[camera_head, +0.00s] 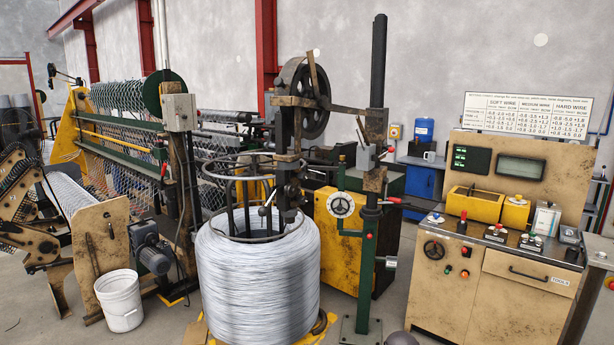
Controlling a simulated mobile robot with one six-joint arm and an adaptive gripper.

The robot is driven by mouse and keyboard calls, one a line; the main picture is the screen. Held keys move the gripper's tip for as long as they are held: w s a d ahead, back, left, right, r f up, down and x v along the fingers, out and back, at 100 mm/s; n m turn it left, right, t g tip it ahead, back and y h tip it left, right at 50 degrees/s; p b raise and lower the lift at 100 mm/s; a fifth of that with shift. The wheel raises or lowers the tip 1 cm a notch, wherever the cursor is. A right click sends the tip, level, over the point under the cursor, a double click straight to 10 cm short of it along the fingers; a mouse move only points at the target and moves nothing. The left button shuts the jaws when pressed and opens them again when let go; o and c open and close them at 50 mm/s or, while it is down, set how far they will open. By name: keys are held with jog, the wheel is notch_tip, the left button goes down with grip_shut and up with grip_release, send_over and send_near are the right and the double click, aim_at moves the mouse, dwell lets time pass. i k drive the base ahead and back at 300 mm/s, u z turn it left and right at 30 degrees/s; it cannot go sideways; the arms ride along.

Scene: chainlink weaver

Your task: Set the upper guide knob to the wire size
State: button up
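I cannot tell for sure which part is the upper guide knob. A dark green and black post (370,235) stands in the middle, right of a big wire coil (258,275). A small grey block (366,158) with a short lever sits high on the post. Below it are a round white dial with a dark handwheel (341,204) and a red-tipped lever (394,201). A white chart (527,115) headed soft, medium and hard wire stands above the console at right; its small figures are hard to read.
The tan control console (495,285) with buttons and levers stands at right. A yellow cabinet (340,250) is behind the post. A white bucket (121,298) and a motor (151,250) are at left. Bare floor shows between the post and the console.

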aim_at(302, 175)
jog(key=i, duration=0.95)
jog(key=u, duration=0.05)
